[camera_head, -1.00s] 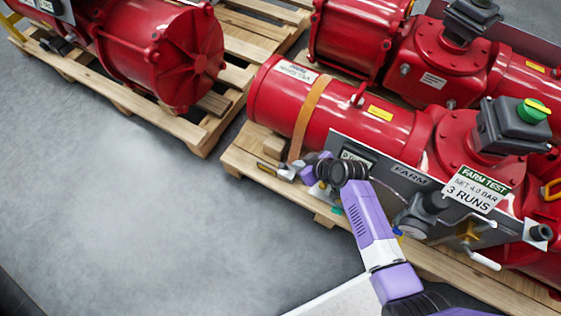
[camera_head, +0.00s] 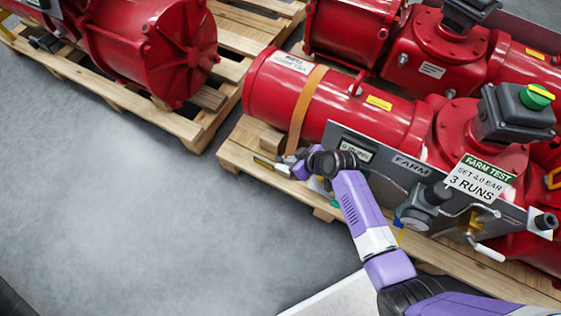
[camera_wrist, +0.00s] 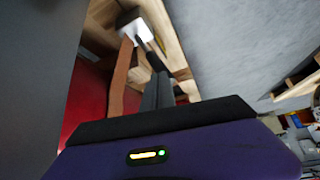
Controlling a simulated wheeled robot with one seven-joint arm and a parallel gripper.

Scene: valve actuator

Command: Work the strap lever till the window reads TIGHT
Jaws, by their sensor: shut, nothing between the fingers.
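The orange-brown strap (camera_head: 306,110) runs over the red cylinder and down to the pallet edge. It also shows in the wrist view (camera_wrist: 122,78). A pale metal fitting with a dark top (camera_wrist: 136,27) sits by the strap's lower end in the wrist view. It may be the strap lever, but blur hides its shape. My gripper (camera_head: 287,162) is shut and empty, low beside the strap's end. In the wrist view its dark fingers (camera_wrist: 150,75) point toward the fitting; contact cannot be told. A small framed window (camera_head: 356,150) shows on the grey panel; its text is not legible.
The wooden pallet (camera_head: 232,160) carries the red actuator. The grey panel (camera_head: 400,180) stands close beside my arm, with a gauge, a white-handled valve and a FARM TEST card (camera_head: 475,180). Another loaded pallet stands at upper left. Bare grey floor (camera_head: 130,220) lies to the left.

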